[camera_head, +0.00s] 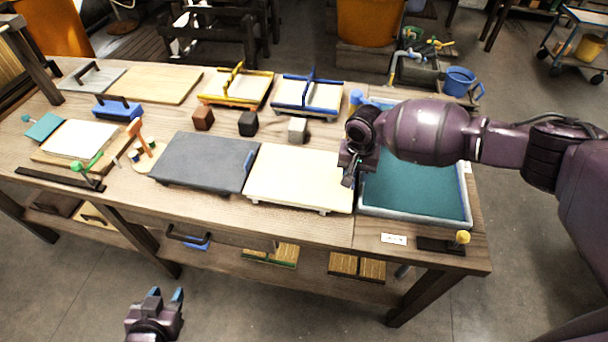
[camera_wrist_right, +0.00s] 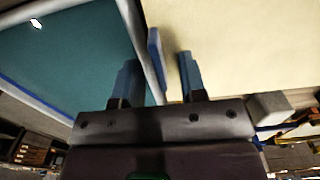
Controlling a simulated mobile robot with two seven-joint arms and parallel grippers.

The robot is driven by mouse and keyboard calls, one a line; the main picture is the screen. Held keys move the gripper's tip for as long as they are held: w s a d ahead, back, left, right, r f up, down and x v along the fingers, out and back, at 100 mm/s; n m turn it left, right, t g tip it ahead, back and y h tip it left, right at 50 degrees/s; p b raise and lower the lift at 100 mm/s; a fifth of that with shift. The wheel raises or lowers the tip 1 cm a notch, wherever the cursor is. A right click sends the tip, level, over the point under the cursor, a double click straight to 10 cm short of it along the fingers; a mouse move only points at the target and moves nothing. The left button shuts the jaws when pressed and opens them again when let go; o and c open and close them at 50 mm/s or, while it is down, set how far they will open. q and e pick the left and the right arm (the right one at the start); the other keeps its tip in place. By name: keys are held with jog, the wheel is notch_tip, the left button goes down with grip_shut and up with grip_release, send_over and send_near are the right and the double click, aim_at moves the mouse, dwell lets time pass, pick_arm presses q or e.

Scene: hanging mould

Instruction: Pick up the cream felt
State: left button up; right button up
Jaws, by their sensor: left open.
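The cream felt (camera_head: 300,178) lies flat on the table between a dark grey felt (camera_head: 203,161) and a vat with teal contents. It fills the upper right of the right wrist view (camera_wrist_right: 235,45). A blue tab (camera_wrist_right: 154,52) stands at its edge beside the vat. My right gripper (camera_head: 349,176) is over the felt's right edge. In the right wrist view its two fingers (camera_wrist_right: 160,82) are apart, with the tab showing ahead of the gap between them; contact cannot be told. My left gripper (camera_head: 166,294) is open and empty, low in front of the table.
The vat (camera_head: 468,205) has a raised pale rim right beside the felt. Brown, black and pale blocks (camera_head: 298,129) stand behind the felts. Blue and yellow framed moulds (camera_head: 310,95) lie at the back. A small label (camera_head: 394,239) lies at the front edge.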

jog(key=shift+f, duration=0.25)
jog(key=shift+c, duration=0.4)
grip_shut()
jog(key=shift+r, duration=0.15)
